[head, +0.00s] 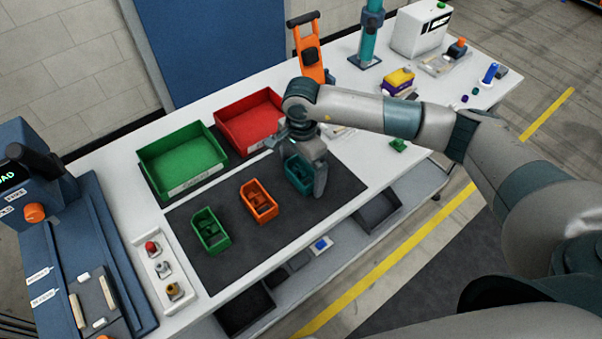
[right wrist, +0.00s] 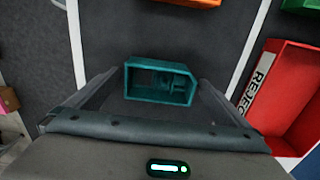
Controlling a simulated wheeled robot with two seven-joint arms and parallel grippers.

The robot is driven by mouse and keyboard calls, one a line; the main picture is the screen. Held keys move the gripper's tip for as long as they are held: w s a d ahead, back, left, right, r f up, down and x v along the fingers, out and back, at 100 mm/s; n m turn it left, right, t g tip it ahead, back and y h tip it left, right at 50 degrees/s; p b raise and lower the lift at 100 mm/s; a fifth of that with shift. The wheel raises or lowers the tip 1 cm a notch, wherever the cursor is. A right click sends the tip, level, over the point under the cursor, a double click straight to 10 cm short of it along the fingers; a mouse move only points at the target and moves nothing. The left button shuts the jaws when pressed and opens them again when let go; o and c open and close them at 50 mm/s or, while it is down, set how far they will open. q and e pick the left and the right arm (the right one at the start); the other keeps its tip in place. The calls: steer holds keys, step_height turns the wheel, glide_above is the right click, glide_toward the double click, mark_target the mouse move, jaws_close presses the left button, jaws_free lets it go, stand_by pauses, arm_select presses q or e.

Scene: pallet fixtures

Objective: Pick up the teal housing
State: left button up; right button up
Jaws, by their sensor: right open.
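The teal housing (head: 297,175) is an open-topped box on the dark mat (head: 225,262), at the right end of a row of housings. In the right wrist view the teal housing (right wrist: 160,82) lies just beyond and between the fingers. My right gripper (head: 305,178) is open above the teal housing, with a finger on either side in the picture; it partly hides the housing in the head view. I cannot tell whether the fingers touch it. The wrist view shows my right gripper (right wrist: 152,98) with nothing between its pads. My left gripper is not in view.
An orange housing (head: 259,202) and a green housing (head: 210,232) stand left of the teal one. Behind are a green bin (head: 183,160) and a red bin (head: 250,120) labelled REJECT. A button box (head: 160,272) and a blue machine (head: 105,255) stand at the left.

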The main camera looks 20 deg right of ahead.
mark_target(303, 177)
steer(key=shift+c, duration=0.6)
steer(key=c, duration=0.9)
steer(key=shift+r, duration=0.1)
steer(key=shift+r+b, duration=0.75)
steer(key=shift+d+r+b, duration=0.2)
steer(key=shift+r+b, duration=0.7)
steer(key=shift+r, duration=0.3)
steer(key=s+d+r+b, duration=0.1)
steer(key=s+d+r, duration=0.1)
steer(key=d, duration=0.1)
steer(key=s+d+r+b, duration=0.2)
steer(key=d, duration=0.1)
steer(key=s+d+r+b, duration=0.1)
steer(key=s+d+r, duration=0.1)
steer(key=d+r, duration=0.1)
steer(key=shift+s+d+b, duration=0.1)
steer(key=shift+s+b, duration=0.25)
steer(key=shift+b, duration=0.05)
